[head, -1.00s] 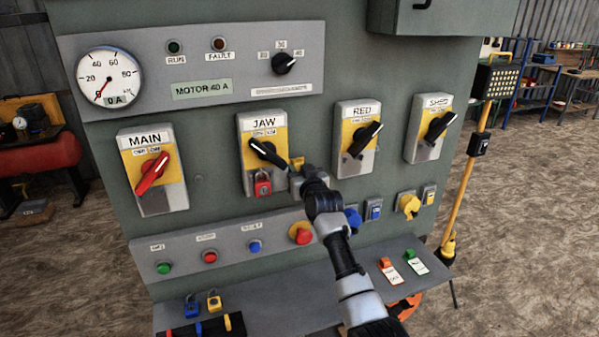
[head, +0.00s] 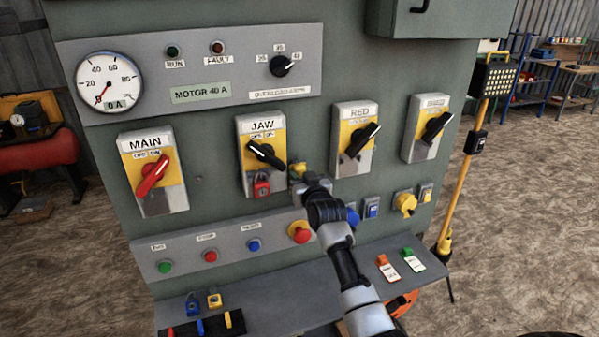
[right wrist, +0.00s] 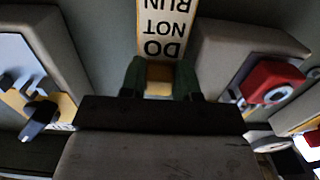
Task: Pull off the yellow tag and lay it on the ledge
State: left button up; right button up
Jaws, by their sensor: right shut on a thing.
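The yellow tag (right wrist: 165,30) reads "DO NOT RUN" and shows upside down in the right wrist view. My right gripper (right wrist: 160,82) is shut on its end. In the head view only a small yellow part of the tag (head: 297,168) shows at my right gripper (head: 303,178), just right of the JAW switch (head: 263,152). In the wrist view the tag hangs between two switch boxes and looks apart from both. The ledge (head: 285,295) runs along the panel's bottom, below my gripper. My left gripper is not in view.
A red padlock (head: 262,186) hangs on the JAW switch. On the ledge are a blue padlock (head: 193,306), a yellow padlock (head: 214,301), a red-topped tag (head: 387,268) and a green-topped tag (head: 412,259). The ledge's middle is clear. A button strip (head: 225,250) sits above it.

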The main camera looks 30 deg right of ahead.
jog(key=shift+p+v, duration=0.75)
jog(key=shift+v, duration=0.45)
